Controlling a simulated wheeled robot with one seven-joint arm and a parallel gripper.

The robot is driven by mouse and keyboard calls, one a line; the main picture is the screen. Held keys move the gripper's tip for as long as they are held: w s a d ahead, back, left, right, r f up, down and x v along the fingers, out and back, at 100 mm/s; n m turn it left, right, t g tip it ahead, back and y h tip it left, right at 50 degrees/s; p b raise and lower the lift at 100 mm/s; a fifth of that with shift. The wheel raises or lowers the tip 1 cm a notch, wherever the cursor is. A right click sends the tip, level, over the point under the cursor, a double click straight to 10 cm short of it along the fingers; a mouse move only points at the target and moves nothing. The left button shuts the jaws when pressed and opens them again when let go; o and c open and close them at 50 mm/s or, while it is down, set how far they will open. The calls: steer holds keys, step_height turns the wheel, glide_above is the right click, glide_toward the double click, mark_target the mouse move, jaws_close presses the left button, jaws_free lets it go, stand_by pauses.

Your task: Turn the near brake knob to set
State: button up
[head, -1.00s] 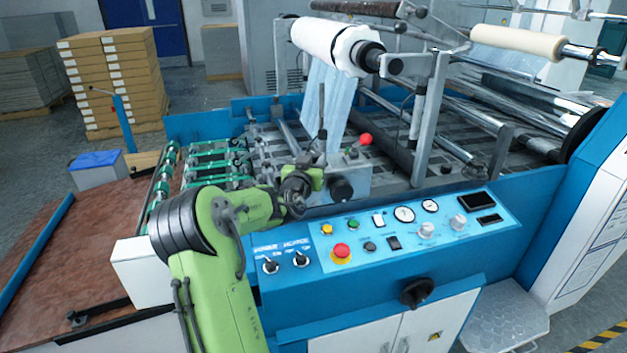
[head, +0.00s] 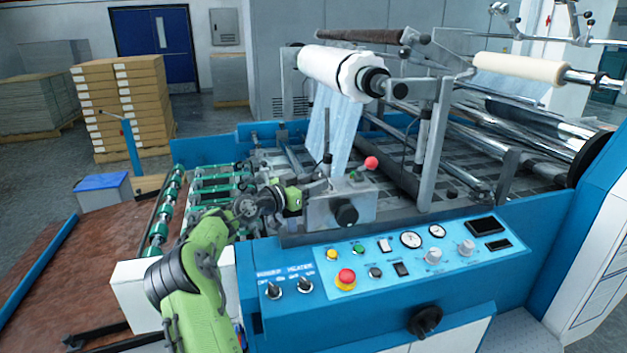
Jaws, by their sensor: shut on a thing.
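A grey box (head: 320,214) stands on the machine's near side, behind the blue control panel. A round black knob (head: 346,215) sits on its front face and shows clear of my gripper. A lever with a red ball (head: 371,163) rises at the box's right. My gripper (head: 313,189), at the end of the green arm, is at the upper left of the box. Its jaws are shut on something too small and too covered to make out. I cannot tell which way any brake knob is set.
The blue control panel (head: 385,262) holds a red stop button (head: 346,277), switches and dials in front of the box. A white film roll (head: 335,70) hangs above, its film passing down behind the box. Green rollers (head: 215,190) lie left of the gripper.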

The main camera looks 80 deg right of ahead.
stand_by(0.4)
steer(key=o, duration=1.1)
steer(key=shift+c, duration=0.2)
steer(key=v, duration=1.5)
steer(key=shift+w+a, duration=0.25)
steer(key=shift+w, duration=0.05)
steer(key=shift+f, duration=0.1)
